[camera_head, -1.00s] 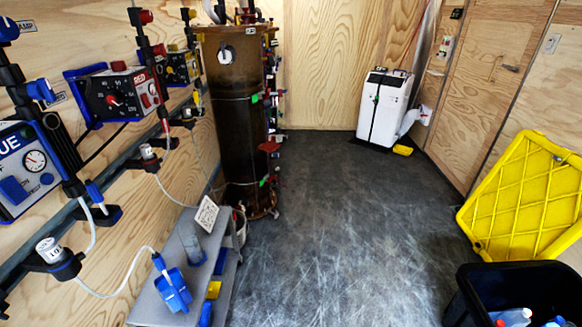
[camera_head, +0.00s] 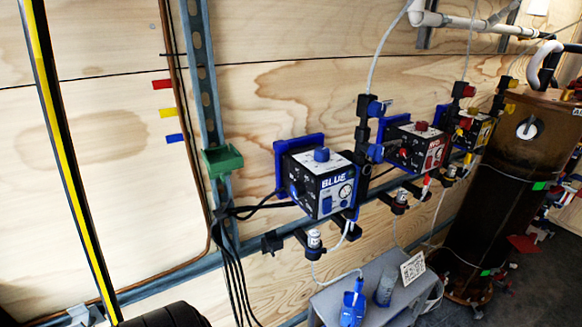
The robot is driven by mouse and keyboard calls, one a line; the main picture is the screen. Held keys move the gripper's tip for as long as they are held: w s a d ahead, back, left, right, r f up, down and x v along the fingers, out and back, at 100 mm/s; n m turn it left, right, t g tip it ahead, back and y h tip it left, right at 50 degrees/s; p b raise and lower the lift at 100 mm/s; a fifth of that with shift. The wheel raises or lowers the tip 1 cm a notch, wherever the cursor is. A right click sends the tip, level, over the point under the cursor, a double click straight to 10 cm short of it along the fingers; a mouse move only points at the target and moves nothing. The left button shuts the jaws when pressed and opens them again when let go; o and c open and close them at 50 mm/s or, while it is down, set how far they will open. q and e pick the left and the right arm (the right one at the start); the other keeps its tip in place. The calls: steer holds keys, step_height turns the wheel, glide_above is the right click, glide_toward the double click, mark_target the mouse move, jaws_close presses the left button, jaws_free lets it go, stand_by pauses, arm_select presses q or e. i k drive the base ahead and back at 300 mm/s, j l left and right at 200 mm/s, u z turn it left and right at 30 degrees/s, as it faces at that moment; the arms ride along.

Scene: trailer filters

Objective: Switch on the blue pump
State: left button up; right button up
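The blue pump (camera_head: 322,180) is a dark box with a white and blue front marked "BLUE", on a blue bracket on the plywood wall. It has a blue knob on top, a dial on its front and a blue switch-like part low on the front. The switch's position is too small to tell. A red pump (camera_head: 412,146) and a yellow pump (camera_head: 475,130) hang further right on the same rail. Neither of my grippers shows in the view.
A grey bench (camera_head: 333,302) below the pumps holds a blue device (camera_head: 353,308) and a white card (camera_head: 412,268). A brown tank (camera_head: 507,180) stands at right. A green holder (camera_head: 222,160) sits on a metal upright. Black cables hang left of the pump.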

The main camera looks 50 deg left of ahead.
mark_target(326, 202)
steer(key=u, duration=1.25)
